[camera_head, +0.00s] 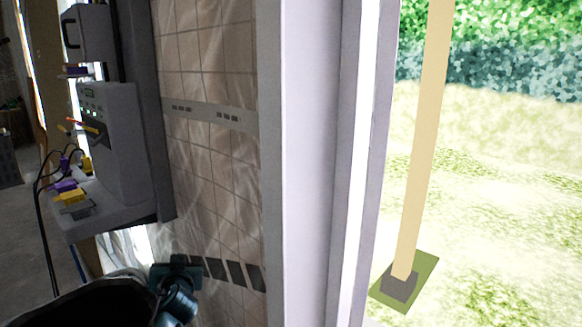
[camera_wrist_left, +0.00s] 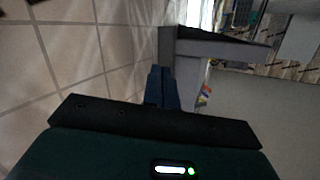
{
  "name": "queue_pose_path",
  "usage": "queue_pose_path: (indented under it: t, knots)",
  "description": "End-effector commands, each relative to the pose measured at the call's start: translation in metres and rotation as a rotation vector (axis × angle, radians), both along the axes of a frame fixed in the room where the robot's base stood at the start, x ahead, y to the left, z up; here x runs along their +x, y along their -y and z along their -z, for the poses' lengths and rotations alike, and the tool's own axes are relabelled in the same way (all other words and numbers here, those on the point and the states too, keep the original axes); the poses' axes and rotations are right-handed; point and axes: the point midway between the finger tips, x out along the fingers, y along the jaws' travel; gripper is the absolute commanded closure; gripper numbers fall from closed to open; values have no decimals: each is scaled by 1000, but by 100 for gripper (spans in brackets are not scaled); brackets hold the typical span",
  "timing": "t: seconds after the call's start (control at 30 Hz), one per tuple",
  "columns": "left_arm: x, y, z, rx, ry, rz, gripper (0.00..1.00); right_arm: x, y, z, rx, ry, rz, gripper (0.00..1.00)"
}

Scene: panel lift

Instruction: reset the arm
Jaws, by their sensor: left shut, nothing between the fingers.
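My left gripper (camera_wrist_left: 162,84) shows in the left wrist view. Its two dark blue fingers are together, with nothing held between them. They point toward a grey edge or ledge beyond, and I cannot tell whether they touch it. In the head view, a dark teal part of my arm (camera_head: 176,287) shows at the bottom, in front of the tiled wall (camera_head: 205,60). I cannot make out the fingers there. My right gripper is in neither view.
In the head view, a grey machine (camera_head: 118,140) with yellow and purple parts and dark cables stands at the left. A pale frame (camera_head: 312,160) runs down the middle. Beyond it are grass and a wooden post (camera_head: 424,140). The wrist view shows tiles (camera_wrist_left: 80,55) at left.

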Motion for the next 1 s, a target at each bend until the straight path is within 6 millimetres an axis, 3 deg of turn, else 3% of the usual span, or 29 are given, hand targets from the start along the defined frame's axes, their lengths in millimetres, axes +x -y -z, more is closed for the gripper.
queue_pose_path:
  t: [0.03, 0.1, 0.2, 0.3, 0.5, 0.6, 0.7, 0.8, 1.0]
  knots:
    - [-26, 11, 21, -11, -57, 51, 100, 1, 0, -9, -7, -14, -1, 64]
    - [-60, 27, 49, -25, -119, 122, 100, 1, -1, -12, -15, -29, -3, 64]
    - [-114, 50, 80, -54, -199, 220, 100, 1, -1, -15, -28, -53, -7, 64]
    - [-172, 73, 99, -91, -262, 316, 100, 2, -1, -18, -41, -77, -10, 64]
    - [-288, 112, 101, -178, -350, 475, 100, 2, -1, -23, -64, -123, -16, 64]
    - [-330, 125, 91, -217, -370, 526, 100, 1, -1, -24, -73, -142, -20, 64]
    - [-358, 133, 82, -244, -379, 557, 100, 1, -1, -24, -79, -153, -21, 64]
    - [-373, 137, 76, -259, -382, 573, 100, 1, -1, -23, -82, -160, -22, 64]
    - [-377, 138, 76, -264, -384, 578, 100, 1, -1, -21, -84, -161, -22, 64]
